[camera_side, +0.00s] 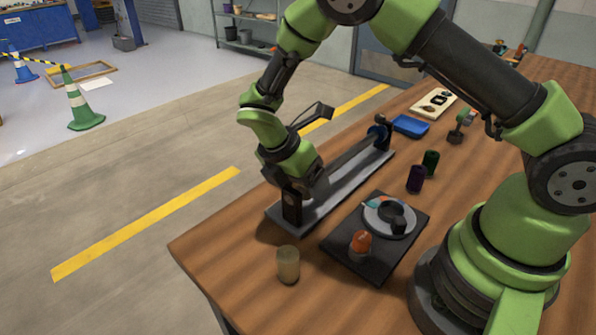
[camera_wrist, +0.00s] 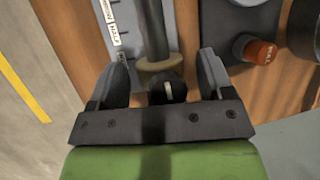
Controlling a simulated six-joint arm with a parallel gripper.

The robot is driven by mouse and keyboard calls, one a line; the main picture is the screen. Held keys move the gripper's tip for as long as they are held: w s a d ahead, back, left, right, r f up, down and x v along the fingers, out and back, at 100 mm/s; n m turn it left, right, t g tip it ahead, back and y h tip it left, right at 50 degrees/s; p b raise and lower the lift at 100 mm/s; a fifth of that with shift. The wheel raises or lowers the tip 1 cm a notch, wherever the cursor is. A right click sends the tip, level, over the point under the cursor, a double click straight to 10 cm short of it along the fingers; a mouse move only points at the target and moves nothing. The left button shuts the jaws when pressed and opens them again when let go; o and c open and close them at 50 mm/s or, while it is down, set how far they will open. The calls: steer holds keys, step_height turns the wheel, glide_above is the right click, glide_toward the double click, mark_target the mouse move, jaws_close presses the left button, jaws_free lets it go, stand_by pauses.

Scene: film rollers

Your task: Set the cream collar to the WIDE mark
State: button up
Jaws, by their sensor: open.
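The cream collar (camera_wrist: 160,72) is a pale ring around a dark shaft (camera_wrist: 152,25) in the wrist view. My gripper (camera_wrist: 162,62) is open, with one finger on each side of the collar and gaps between. Just below the collar is a dark round end piece with a pale stripe (camera_wrist: 168,90). In the side view my gripper (camera_side: 296,180) is over the near end of the long roller stand (camera_side: 335,192) and hides the collar.
A blue part (camera_side: 376,132) sits at the stand's far end. Right of the stand, a black base (camera_side: 345,262) carries a grey dial and an orange knob (camera_side: 361,242). A tan cylinder (camera_side: 288,264) stands near the front edge; purple (camera_side: 415,179) and green (camera_side: 431,162) cylinders stand farther back.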

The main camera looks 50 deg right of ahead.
mark_target(297, 192)
steer(key=v, duration=0.8)
steer(key=shift+w+a+r, duration=0.1)
steer(key=shift+a+r, duration=0.05)
steer(key=shift+r, duration=0.15)
steer(key=shift+a+r, duration=0.15)
steer(key=shift+r, duration=0.3)
steer(key=shift+r, duration=0.2)
steer(key=s+d+r+m+t+y, duration=0.1)
steer(key=s+r+m+t+y, duration=0.2)
steer(key=s+r+m, duration=0.4)
steer(key=s+d+r+m+t+y, duration=0.2)
steer(key=s+r+m+t, duration=0.4)
steer(key=s+m, duration=0.5)
step_height(297, 192, up, 3)
steer(key=m+y, duration=0.1)
steer(key=m, duration=0.3)
steer(key=shift+s+d+f+m+y, duration=0.2)
steer(key=shift+s+m+y, duration=0.1)
steer(key=shift+s, duration=0.05)
